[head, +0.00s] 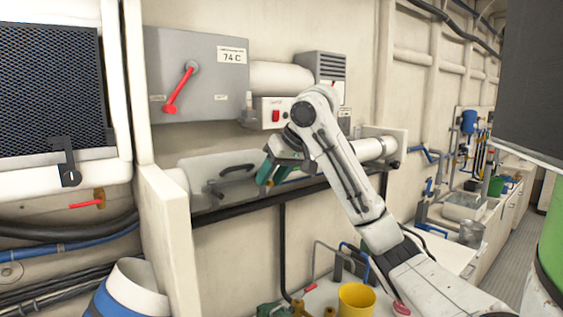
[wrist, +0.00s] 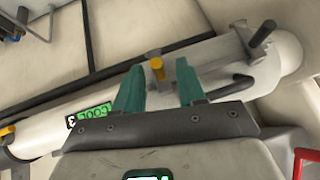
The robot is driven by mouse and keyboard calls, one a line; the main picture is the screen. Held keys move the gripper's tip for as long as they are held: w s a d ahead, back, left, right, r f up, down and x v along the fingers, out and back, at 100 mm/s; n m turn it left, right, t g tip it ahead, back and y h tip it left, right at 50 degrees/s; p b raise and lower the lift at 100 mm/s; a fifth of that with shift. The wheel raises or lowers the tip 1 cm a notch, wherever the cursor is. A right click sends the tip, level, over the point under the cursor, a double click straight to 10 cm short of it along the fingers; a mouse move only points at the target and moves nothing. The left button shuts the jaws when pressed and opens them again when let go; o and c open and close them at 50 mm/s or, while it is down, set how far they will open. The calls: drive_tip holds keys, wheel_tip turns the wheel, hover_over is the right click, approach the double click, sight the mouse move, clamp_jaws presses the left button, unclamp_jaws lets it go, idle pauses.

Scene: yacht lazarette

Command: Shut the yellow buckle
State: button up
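A small yellow buckle (wrist: 156,66) shows in the wrist view on a white cylinder (wrist: 205,65), near a dark strap. My gripper (wrist: 160,70) has two green fingers spread apart, one on each side of the buckle in the picture. Gaps show between the buckle and both fingers, and I cannot tell how far the fingertips are from it in depth. In the head view my gripper (head: 271,172) is over the cylinder below the grey switch box, and it mostly hides the buckle there.
A black-handled lever (wrist: 262,34) and a curved black handle (wrist: 234,88) stick out from the cylinder to the right. A grey box with a red lever (head: 180,88) and a small red switch (head: 276,116) are above. A yellow cup (head: 356,299) stands below.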

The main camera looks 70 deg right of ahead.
drive_tip(key=v, duration=0.8)
drive_tip(key=shift+b, duration=0.4)
